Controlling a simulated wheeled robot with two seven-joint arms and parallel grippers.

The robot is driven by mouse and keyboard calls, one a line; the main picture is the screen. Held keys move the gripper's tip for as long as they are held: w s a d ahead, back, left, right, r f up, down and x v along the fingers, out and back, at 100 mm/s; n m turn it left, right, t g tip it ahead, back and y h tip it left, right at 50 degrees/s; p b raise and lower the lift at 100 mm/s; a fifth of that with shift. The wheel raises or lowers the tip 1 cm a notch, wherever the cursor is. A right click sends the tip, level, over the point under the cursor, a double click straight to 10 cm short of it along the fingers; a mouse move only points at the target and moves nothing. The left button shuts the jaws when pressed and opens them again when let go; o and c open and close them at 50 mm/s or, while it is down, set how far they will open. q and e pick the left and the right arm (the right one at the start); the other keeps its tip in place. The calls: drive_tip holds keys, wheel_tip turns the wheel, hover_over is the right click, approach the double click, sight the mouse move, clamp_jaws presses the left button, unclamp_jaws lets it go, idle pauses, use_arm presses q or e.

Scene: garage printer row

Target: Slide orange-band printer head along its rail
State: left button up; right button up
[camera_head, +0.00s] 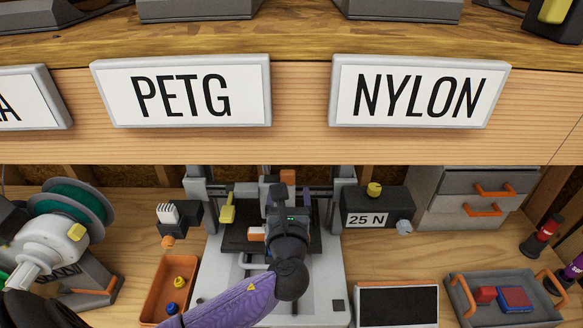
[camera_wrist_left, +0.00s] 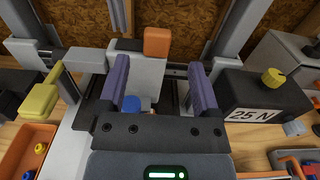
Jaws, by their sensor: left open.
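The printer (camera_head: 215,290) stands on the bench, with upright grey posts and a rail across. Its pale grey head (camera_wrist_left: 148,72) carries an orange block (camera_wrist_left: 157,41), which also shows just above my gripper in the head view (camera_head: 293,177). My left gripper (camera_wrist_left: 160,85) is open, its two purple fingers apart and pointing at the head. The head's lower part appears between the fingers, nearer the left one; I cannot tell whether they touch. In the head view my left gripper (camera_head: 283,192) and wrist hide much of the printer's middle. My right gripper is not in view.
A dark box marked 25 N (camera_head: 367,219) stands right of the printer. A yellow lever (camera_head: 228,208) is at its left. An orange bin (camera_head: 155,303), a green spool (camera_head: 78,205) and a grey tray (camera_head: 470,310) flank it. A signed wooden shelf (camera_head: 300,100) overhangs the bench.

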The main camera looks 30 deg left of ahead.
sight(287, 177)
use_arm(q)
drive_tip(key=x, duration=0.6)
drive_tip(key=shift+w+a, duration=0.25)
drive_tip(key=shift+a, duration=0.05)
clamp_jaws()
idle(1.0)
